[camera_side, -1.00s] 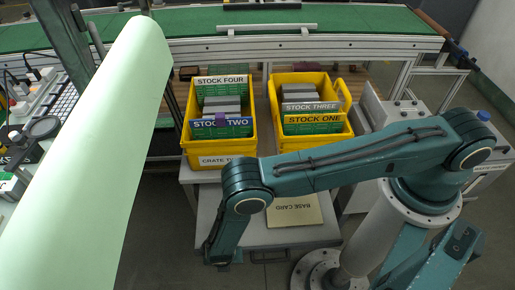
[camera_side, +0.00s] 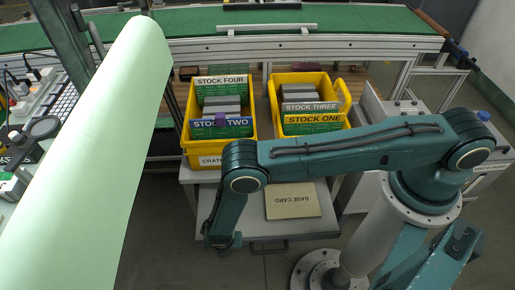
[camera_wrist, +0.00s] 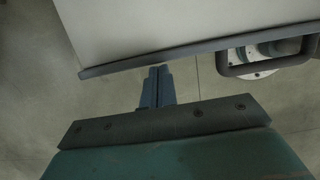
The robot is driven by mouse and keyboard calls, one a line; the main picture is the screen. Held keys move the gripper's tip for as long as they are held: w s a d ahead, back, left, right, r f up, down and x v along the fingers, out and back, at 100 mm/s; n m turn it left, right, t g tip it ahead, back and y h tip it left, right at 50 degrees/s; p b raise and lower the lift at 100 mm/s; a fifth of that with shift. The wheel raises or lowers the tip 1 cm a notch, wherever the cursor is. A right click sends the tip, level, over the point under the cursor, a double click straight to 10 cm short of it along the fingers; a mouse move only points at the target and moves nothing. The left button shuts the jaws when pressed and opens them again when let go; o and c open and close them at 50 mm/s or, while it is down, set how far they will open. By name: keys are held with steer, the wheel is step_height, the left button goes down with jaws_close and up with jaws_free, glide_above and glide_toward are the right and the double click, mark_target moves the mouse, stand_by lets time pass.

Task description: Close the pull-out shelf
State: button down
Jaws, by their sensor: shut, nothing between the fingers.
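The pull-out shelf (camera_side: 240,224) is a light grey board under the crates, still partly drawn out toward the camera. A dark handle (camera_side: 268,248) is on its front edge. A tan base card (camera_side: 292,202) lies on it. In the wrist view the pale shelf (camera_wrist: 150,25) fills the top, with its dark front edge and the handle (camera_wrist: 268,62) at right. My gripper (camera_side: 224,246) is shut and empty at the shelf's front edge, left of the handle. In the wrist view its fingertips (camera_wrist: 159,70) meet the edge; exact contact is hard to tell.
Two yellow crates, left (camera_side: 220,147) and right (camera_side: 308,82), stand on the surface above the shelf, holding labelled cards. A pale green cylinder (camera_side: 95,150) fills the left foreground. A green conveyor (camera_side: 380,22) runs behind.

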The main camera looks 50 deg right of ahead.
steer(key=w+d, duration=0.9)
steer(key=shift+w+d, duration=0.4)
steer(key=shift+s+a, duration=0.1)
steer(key=shift+s+a, duration=0.35)
steer(key=shift+s+a+r, duration=0.15)
steer(key=shift+s+a, duration=0.9)
steer(key=shift+a, duration=0.05)
steer(key=v, duration=0.9)
steer(key=shift+r, duration=0.35)
steer(key=s+a+f+t+h, duration=0.2)
steer(key=s+f+t+h, duration=0.1)
steer(key=s+t+h, duration=0.1)
steer(key=shift+s+a+f, duration=0.2)
steer(key=shift+s, duration=0.7)
